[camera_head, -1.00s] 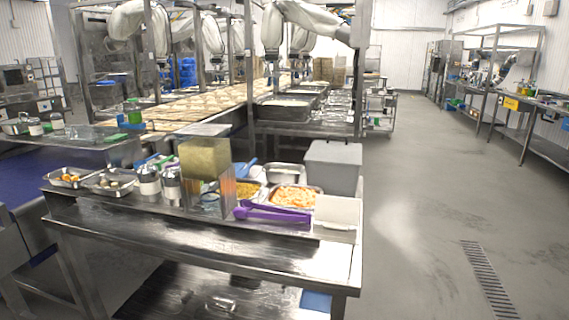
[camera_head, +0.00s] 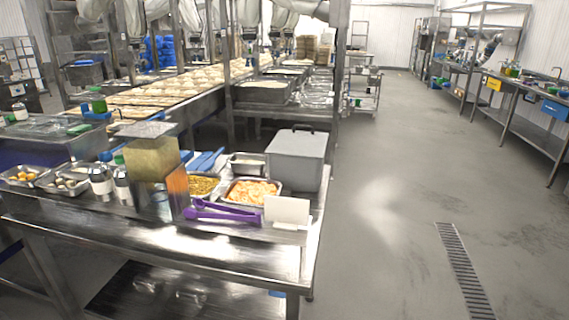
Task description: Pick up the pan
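Several shallow metal pans stand on the steel table in front of me. One pan (camera_head: 226,199) holds orange food near the table's right end. Another pan (camera_head: 218,178), left of it, holds yellow food and is partly hidden by a clear container. A smaller metal pan (camera_head: 246,175) stands behind these, and I cannot tell what is in it. Two more pans with small items, one at the far left (camera_head: 36,188) and one beside it (camera_head: 50,190), sit on the table's left side. I cannot tell which pan is meant. Neither of my grippers is in view.
The steel table (camera_head: 150,240) also carries purple tongs (camera_head: 222,213), a grey lidded box (camera_head: 297,160), a white block (camera_head: 287,211) and a tall clear container (camera_head: 152,160). A conveyor line stands behind. Open floor (camera_head: 390,200) lies to the right, with a drain grate (camera_head: 462,270).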

